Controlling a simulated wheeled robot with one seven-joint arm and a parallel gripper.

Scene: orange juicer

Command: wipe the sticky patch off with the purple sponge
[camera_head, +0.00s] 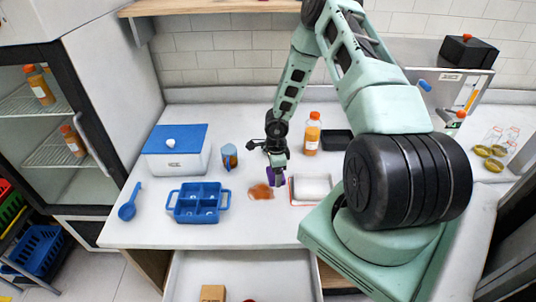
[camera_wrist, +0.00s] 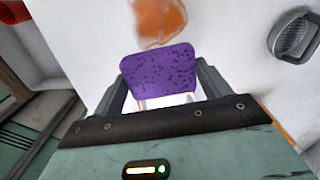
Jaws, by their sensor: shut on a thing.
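The purple sponge (camera_wrist: 160,72) is held between the two fingers of my gripper (camera_wrist: 163,86), which is shut on it. In the head view the sponge (camera_head: 272,178) hangs below my gripper (camera_head: 276,165), over or on the white counter; I cannot tell whether it touches. The sticky patch (camera_head: 261,191) is an orange-brown smear on the counter, just left of and nearer than the sponge. In the wrist view the patch (camera_wrist: 158,20) lies just beyond the sponge's far edge, partly cut off by the frame's top.
A blue compartment tray (camera_head: 198,203) stands left of the patch, with a blue ladle (camera_head: 130,203) farther left. A blue-lidded box (camera_head: 176,153), a blue cup (camera_head: 229,157) and an orange bottle (camera_head: 312,135) stand behind. A white tray (camera_head: 310,189) lies close at right. An open drawer (camera_head: 240,275) juts out below.

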